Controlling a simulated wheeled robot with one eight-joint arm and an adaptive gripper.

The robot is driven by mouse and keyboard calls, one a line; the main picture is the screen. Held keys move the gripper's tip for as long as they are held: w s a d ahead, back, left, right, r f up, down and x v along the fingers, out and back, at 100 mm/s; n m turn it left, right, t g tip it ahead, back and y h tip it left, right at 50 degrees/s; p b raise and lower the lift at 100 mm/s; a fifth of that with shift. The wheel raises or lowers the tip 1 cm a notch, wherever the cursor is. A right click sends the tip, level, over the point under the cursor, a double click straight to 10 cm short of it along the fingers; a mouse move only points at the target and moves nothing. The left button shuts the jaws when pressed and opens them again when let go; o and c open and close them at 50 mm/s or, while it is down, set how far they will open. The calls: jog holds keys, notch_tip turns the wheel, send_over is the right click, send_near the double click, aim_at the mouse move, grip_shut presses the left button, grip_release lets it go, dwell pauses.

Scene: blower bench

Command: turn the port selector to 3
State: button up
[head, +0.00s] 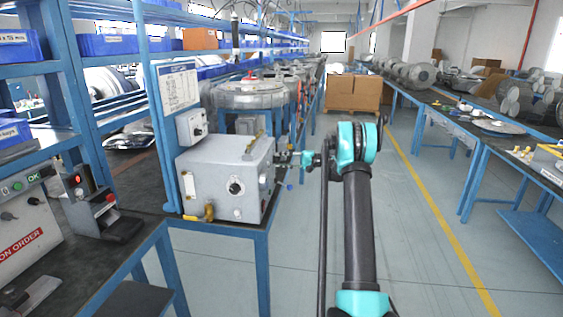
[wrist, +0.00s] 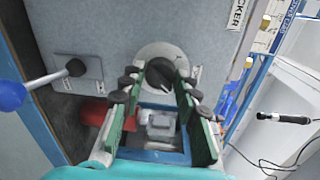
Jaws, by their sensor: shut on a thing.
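The port selector is a dark knob (wrist: 160,74) on a pale round dial on a grey panel in the wrist view. The green fingers of my gripper (wrist: 158,86) stand on either side of the knob, shut on it. The knob's lower part and the number it points to cannot be made out. In the head view my gripper (head: 293,159) is at the right side of the grey box (head: 213,177), and the selector itself is hidden there.
A lever with a blue ball (wrist: 10,95) sticks out left of the dial in the wrist view. A black knob (head: 236,187) is on the box's front. A blue-framed bench (head: 215,226) holds the box. The aisle floor (head: 425,240) at right is clear.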

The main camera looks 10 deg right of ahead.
jog(key=shift+m, duration=0.6)
jog(key=shift+w, duration=0.1)
jog(key=o, duration=1.2)
jog(key=shift+c, duration=0.2)
jog(key=v, duration=1.2)
